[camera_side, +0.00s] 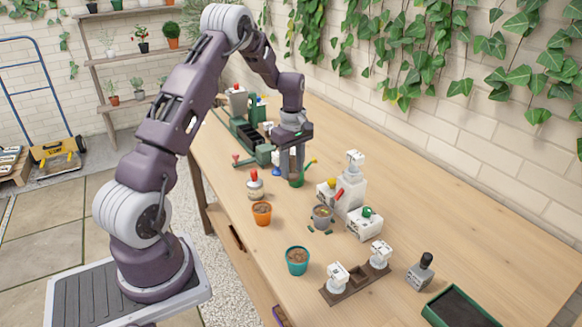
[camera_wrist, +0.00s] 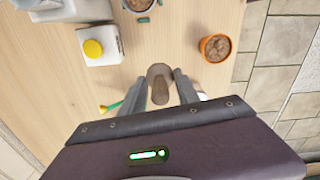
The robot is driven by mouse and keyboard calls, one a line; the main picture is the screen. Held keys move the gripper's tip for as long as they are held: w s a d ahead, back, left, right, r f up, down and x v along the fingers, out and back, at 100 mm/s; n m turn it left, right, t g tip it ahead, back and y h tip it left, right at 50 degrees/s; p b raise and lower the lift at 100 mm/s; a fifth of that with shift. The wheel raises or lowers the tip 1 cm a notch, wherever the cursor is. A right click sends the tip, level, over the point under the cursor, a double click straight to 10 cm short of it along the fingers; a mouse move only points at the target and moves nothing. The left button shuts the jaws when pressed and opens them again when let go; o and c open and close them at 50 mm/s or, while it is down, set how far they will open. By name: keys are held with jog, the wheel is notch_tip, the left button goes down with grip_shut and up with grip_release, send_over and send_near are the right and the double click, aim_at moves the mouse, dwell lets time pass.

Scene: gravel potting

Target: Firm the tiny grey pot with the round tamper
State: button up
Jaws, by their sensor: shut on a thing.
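The grey pot (camera_side: 322,218) stands on the table in the middle of the side view, with brownish fill inside. Part of it shows at the top edge of the wrist view (camera_wrist: 124,14). My gripper (camera_wrist: 160,86) is shut on a brown handled tool with a rounded end, which looks like the round tamper (camera_wrist: 160,72). In the side view my gripper (camera_side: 293,160) is behind the grey pot, up and to its left in the picture, and apart from it. The held tool is mostly hidden there by the fingers.
An orange pot (camera_side: 262,214) and a teal pot (camera_side: 297,261) stand nearby. White dispensers (camera_side: 352,190) stand close beside the grey pot. A brown rack (camera_side: 358,281), a dark-handled block (camera_side: 420,272) and a green-rimmed tray (camera_side: 458,308) lie nearer. Clear table lies to the right.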

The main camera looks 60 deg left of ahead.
send_over(322, 211)
jog(key=shift+a+r, duration=0.15)
jog(key=shift+r, duration=0.2)
jog(key=shift+d+f, duration=0.2)
jog(key=shift+f, duration=1.85)
jog(key=shift+f, duration=0.7)
jog(key=shift+r, duration=1.55)
jog(key=shift+a, duration=0.1)
